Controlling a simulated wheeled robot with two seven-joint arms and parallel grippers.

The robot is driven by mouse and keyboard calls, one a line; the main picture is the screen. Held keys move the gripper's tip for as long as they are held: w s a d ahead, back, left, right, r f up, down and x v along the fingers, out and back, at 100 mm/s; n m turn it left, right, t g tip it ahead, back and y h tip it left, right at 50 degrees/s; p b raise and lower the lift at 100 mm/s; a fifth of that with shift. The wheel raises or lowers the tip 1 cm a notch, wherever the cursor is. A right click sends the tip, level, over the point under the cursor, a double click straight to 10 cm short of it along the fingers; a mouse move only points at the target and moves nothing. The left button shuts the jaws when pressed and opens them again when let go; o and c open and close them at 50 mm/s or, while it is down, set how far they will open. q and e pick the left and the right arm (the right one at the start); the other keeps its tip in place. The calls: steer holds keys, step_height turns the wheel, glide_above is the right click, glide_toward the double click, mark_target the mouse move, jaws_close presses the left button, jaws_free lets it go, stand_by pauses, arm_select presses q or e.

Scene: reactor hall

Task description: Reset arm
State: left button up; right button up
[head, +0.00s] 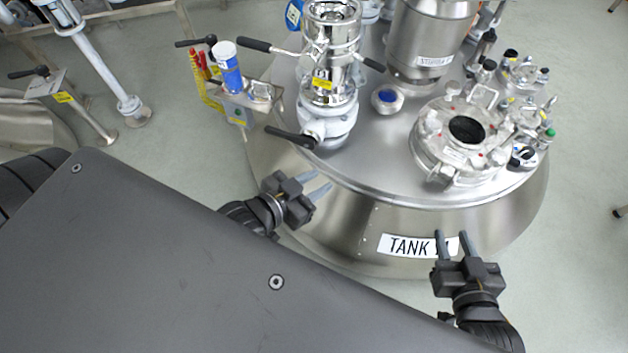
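My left gripper (316,185) is in front of the left part of the steel tank's side. Its two grey fingers are apart, with nothing between them. My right gripper (452,242) is in front of the tank's label (408,246), which reads "TANK"; the gripper covers the end of the text. Its fingers are apart and point towards the tank, with nothing seen between them. I cannot tell whether either gripper touches the tank (350,222).
The tank top carries a round port (466,130), a valve column (328,75) with black handles, and a steel vessel (432,40). A side bracket (246,105) holds a blue-and-white container (227,68).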

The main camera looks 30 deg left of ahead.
stand_by(0.3)
